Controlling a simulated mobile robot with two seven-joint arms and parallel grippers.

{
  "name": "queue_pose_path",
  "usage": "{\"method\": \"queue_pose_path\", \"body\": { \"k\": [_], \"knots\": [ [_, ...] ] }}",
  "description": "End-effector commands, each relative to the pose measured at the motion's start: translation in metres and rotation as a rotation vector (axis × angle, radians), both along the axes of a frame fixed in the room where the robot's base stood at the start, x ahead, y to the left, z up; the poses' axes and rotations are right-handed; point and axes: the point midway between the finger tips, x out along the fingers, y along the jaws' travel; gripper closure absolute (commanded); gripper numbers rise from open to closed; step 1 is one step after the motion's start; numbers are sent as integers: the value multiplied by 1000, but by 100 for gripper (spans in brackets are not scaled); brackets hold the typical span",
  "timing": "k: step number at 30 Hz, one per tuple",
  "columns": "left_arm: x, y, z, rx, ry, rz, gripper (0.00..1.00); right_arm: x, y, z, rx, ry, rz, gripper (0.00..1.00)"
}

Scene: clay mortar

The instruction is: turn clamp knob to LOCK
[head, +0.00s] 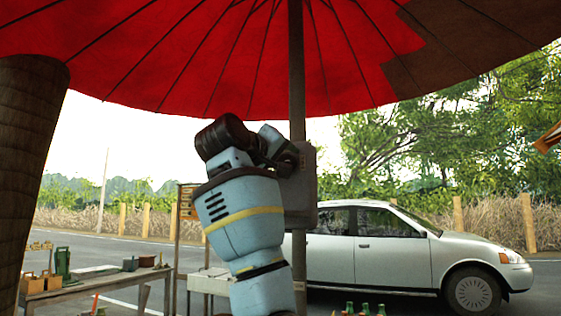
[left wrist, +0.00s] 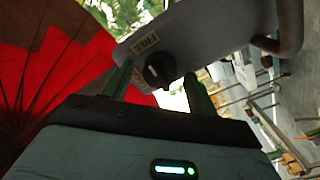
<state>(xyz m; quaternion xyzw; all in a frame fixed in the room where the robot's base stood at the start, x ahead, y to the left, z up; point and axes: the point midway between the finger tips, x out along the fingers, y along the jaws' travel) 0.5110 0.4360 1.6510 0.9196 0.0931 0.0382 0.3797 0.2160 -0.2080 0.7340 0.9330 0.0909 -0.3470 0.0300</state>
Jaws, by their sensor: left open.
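The clamp's grey plate (head: 304,205) is on the umbrella pole (head: 297,70) in the head view. My left gripper (head: 287,160) is up against its left side, and the knob is hidden there. In the left wrist view the dark round knob (left wrist: 160,70) sticks out from the grey plate (left wrist: 205,32). A pale label (left wrist: 146,42) that seems to read FREE is beside it; another label is partly hidden by a finger. My left gripper (left wrist: 157,75) is open, with one green finger on each side of the knob. I cannot tell if they touch it. My right gripper is not in view.
A red umbrella canopy (head: 230,55) spreads overhead. A bent grey bar (left wrist: 285,38) stands beside the plate in the left wrist view. A table with goods (head: 105,283) is at lower left, and a silver car (head: 385,262) is parked behind the pole.

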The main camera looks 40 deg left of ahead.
Motion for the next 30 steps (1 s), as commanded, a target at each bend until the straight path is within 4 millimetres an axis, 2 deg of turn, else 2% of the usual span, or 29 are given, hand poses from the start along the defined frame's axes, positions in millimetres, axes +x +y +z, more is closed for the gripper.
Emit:
{"method": "queue_pose_path", "body": {
  "k": [8, 18, 30],
  "knots": [
    [1, 0, 0, 0, 0, 0, 43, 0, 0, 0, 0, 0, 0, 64],
    [1, 0, 0, 0, 0, 0, 86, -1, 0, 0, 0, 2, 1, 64],
    [1, 0, 0, -79, -26, 0, 86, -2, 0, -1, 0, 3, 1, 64]
  ]
}}
